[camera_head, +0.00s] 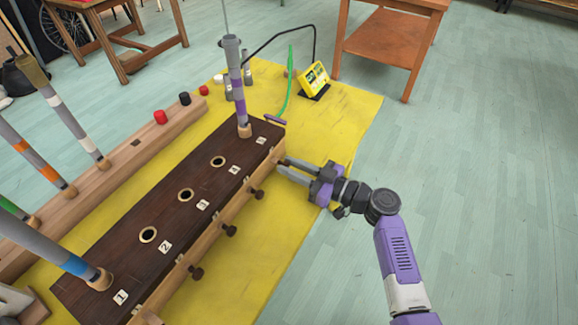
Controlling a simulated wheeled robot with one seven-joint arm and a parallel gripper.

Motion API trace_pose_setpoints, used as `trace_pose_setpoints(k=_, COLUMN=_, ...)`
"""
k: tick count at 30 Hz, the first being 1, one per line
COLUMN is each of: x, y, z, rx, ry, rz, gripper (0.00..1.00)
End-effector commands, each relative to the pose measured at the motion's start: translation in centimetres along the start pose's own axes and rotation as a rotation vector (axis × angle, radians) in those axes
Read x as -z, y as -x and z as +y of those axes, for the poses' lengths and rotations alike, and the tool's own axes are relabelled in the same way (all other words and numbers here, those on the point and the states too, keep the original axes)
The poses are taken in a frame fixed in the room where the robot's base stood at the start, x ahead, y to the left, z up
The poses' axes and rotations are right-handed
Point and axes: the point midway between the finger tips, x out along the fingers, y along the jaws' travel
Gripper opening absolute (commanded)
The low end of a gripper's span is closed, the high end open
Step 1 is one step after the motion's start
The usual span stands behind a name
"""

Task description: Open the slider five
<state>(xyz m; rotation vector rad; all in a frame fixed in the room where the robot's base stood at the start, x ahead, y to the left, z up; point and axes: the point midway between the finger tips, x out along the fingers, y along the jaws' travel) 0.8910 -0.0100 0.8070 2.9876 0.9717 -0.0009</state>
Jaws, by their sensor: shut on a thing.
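The dark wooden box (216,188) has a row of holes on top with number tags 1 to 5. The tag 5 (261,140) is at its far end, beside a standing grey and purple tube (238,95). Dark slider knobs stick out along the box's light wooden right side, including one by tag 4 (257,192). My gripper (284,168) reaches in from the right, level with tag 5. Its fingers are shut on slider five's knob, which they mostly hide. How far the slider is pulled out cannot be told.
A yellow mat (300,215) lies under the box, with free room on the right. A yellow device (314,76) and a green cable (288,85) are behind. More striped tubes stand in a wooden rail (130,165) at left. A wooden table (395,42) stands at the back.

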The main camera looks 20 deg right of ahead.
Motion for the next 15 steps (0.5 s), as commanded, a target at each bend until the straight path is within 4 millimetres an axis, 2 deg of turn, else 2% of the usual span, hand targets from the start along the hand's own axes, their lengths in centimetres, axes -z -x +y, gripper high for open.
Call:
trace_pose_setpoints(k=3, x=-0.3, y=1.5, z=0.0, rx=-0.002, ry=0.002, rz=0.003, gripper=0.00)
trace_pose_setpoints(k=6, x=-0.2, y=2.1, z=0.0, rx=-0.001, ry=0.002, rz=0.001, gripper=0.00)
trace_pose_setpoints(k=14, x=0.0, y=2.2, z=0.0, rx=-0.001, ry=0.001, rz=0.000, gripper=0.00)
trace_pose_setpoints(k=15, x=0.0, y=2.2, z=0.0, rx=-0.001, ry=0.001, rz=0.000, gripper=0.24)
